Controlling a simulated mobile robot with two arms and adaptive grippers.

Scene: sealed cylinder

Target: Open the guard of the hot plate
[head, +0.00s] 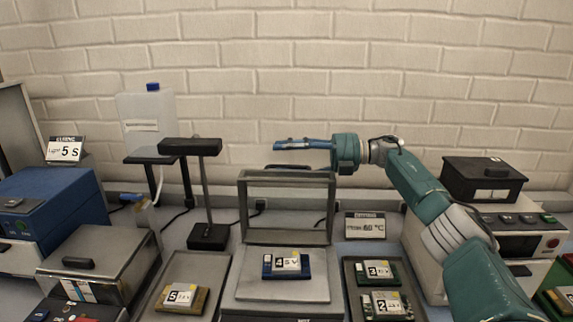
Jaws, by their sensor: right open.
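The hot plate (318,290) stands at the middle front, with a blue board labelled "4" (287,263) lying on its pale top. Its guard (333,200), a grey frame with a see-through pane, stands upright at the back of the plate. A dark handle (290,167) shows along the guard's top edge. My right gripper (280,144) is open and empty. It points left, just above the guard's top edge in the picture, and appears apart from it. My left gripper is not in view.
Trays with boards flank the plate, left (170,270) and right (348,290). A black lamp stand (206,190) rises to the left. A temperature sign (365,225) stands behind the right tray. A black-topped box (484,180) is at right. A white brick wall closes the back.

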